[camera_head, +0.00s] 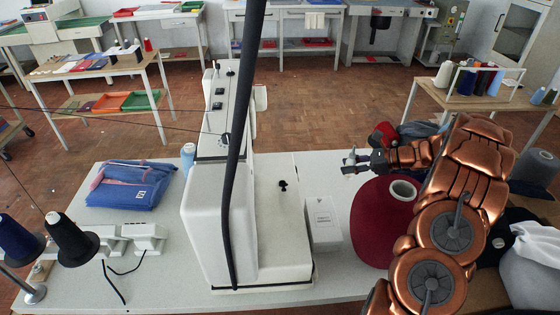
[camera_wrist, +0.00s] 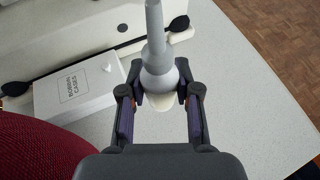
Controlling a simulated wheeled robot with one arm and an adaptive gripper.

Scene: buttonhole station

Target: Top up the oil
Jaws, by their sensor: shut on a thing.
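In the wrist view a grey oiler (camera_wrist: 158,72) with a round body and a narrow spout pointing up the picture sits between the fingers of my gripper (camera_wrist: 160,100). The gripper is shut on it, clear of the table below. In the head view my gripper (camera_head: 362,162) is right of the white buttonhole machine (camera_head: 207,205), above the tabletop's far right part. The oiler is too small to make out there. The machine has a small black knob (camera_head: 283,185) on its bed and black fittings on its top. No oil opening can be told for certain.
A white box labelled bobbin cases (camera_wrist: 78,88) stands beside the machine; it also shows in the head view (camera_head: 322,222). A large red cone (camera_head: 372,225) is partly behind my arm. Folded blue cloth (camera_head: 130,190) and a light blue spool (camera_head: 188,158) lie left of the machine.

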